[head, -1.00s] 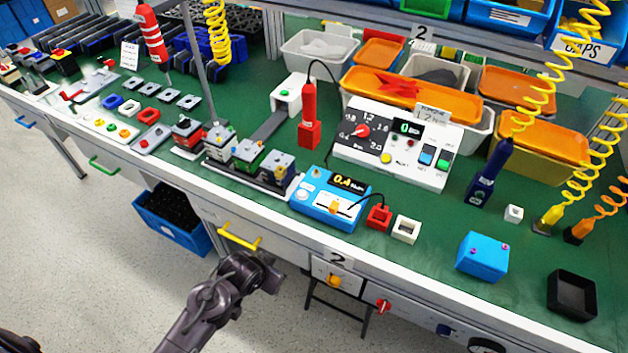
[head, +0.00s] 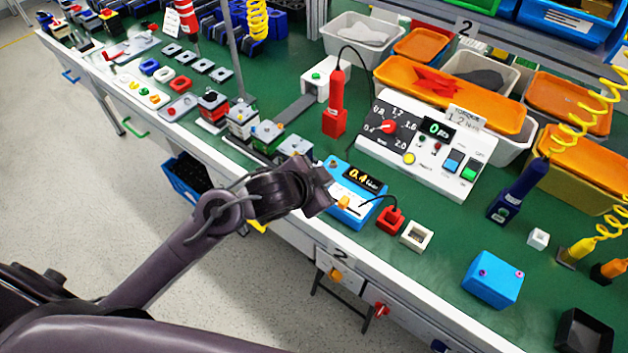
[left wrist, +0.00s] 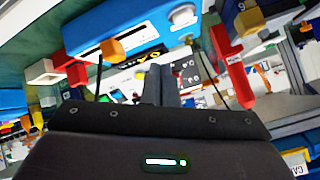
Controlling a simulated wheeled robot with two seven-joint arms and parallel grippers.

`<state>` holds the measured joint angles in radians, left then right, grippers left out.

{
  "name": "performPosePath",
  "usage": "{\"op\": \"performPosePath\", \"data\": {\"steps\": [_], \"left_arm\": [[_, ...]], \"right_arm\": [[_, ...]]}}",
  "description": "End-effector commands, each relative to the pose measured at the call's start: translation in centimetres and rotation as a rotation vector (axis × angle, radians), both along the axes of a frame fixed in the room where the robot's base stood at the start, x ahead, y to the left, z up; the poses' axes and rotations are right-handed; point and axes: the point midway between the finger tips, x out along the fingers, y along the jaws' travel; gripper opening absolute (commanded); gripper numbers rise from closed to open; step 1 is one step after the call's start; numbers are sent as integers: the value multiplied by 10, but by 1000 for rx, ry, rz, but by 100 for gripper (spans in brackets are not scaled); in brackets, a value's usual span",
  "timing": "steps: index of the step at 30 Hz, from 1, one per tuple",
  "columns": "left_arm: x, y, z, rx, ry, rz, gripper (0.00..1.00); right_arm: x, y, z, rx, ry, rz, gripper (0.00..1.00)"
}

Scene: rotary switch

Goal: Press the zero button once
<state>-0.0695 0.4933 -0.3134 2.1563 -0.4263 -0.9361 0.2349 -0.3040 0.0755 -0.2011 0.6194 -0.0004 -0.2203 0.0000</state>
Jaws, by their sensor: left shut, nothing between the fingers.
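The blue meter box (head: 352,217) has a dark display reading about 0.4 and an orange part (head: 343,202) on its top. My left gripper (head: 328,186) is at the box's left side and covers part of it in the head view. The box also shows in the left wrist view (left wrist: 125,25), with the orange part (left wrist: 111,48) and a pale round knob or button (left wrist: 183,15). The shut, empty fingers (left wrist: 161,84) show there; contact with the box cannot be told. No label marking the zero button is readable. My right gripper is out of view.
A red block (head: 390,220) and a white square socket (head: 416,236) lie right of the box. A red upright tool (head: 335,115) and a white torque controller (head: 442,180) stand behind. Small fixtures (head: 268,132) line the bench to the left.

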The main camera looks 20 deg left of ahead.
Motion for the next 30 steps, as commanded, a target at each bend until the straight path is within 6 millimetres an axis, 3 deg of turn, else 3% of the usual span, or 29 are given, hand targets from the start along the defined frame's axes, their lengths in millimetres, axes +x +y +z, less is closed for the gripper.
{"op": "performPosePath", "data": {"steps": [3,6,12,20,30], "left_arm": [[19,-12,29,54,-108,-174,0],[27,-14,45,102,-152,-320,0],[29,7,63,192,-132,-523,0],[24,41,72,244,-49,-606,0],[22,45,73,247,-36,-614,0]], "right_arm": [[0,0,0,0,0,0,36],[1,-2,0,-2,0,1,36],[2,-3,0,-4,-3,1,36],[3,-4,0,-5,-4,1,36],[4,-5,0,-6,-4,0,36]]}}
